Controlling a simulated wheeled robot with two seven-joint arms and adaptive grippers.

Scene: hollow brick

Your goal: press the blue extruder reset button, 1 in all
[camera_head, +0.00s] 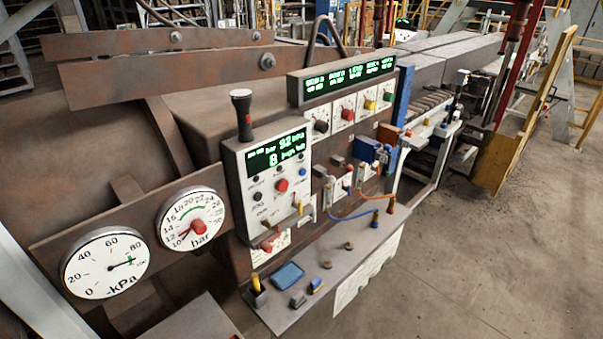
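A small blue round button (302,172) sits on the right side of the white control box (240,180), to the right of a red button (282,185). Any labels by these two are too small to read, so I cannot tell from lettering which is the extruder reset.
Two round gauges (107,262) (192,219) stand left of the box. A grey shelf (335,285) juts out below it with a blue pad (287,276) and small loose items. Concrete floor (500,260) is open at right.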

